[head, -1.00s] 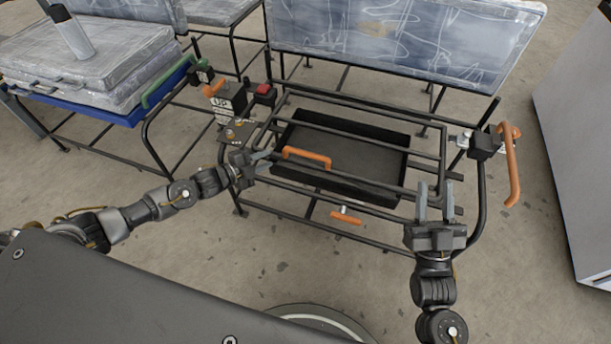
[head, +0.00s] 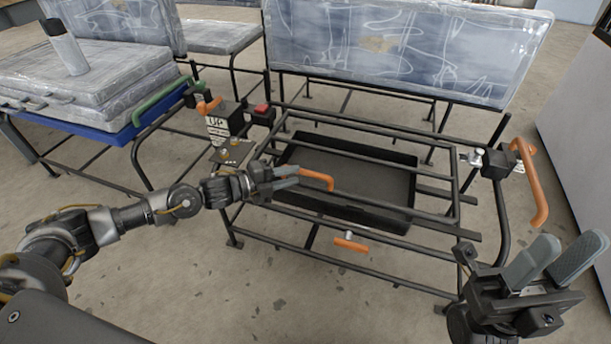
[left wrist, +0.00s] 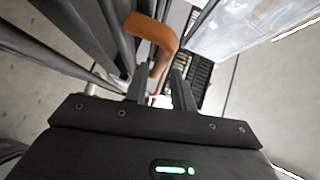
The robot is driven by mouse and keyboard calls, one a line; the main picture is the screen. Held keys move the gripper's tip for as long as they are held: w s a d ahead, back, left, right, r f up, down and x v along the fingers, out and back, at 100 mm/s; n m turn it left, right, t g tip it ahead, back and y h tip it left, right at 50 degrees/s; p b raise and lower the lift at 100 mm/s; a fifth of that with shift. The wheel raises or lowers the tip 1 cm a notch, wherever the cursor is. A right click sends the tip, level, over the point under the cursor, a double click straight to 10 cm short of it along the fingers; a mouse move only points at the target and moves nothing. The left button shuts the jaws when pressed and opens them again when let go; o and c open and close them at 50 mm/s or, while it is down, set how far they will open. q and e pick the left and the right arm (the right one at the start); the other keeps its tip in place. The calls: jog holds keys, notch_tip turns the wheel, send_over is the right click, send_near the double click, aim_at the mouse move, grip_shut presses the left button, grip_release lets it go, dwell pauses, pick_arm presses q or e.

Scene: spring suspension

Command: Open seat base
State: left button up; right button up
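The seat base frame of black tubes (head: 365,213) stands in front of me, with an orange handle (head: 318,180) above a dark tray (head: 350,178). My left gripper (head: 296,177) is at the left end of this handle, its fingers apart. In the left wrist view, an orange handle (left wrist: 155,38) curves ahead of and partly between the fingers (left wrist: 162,88); I cannot tell whether they touch it. My right gripper (head: 560,250) is open and empty, right of the frame and close to the camera.
An upright wrapped seat back (head: 400,45) stands behind the frame. More orange handles are at its front (head: 350,245) and right side (head: 540,190). A red button (head: 262,112) is at the left corner. A grey cabinet (head: 570,110) stands at right.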

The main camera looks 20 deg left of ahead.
aim_at(301, 173)
pick_arm(q)
jog(key=b+x, duration=0.1)
jog(key=x, duration=0.4)
grip_shut()
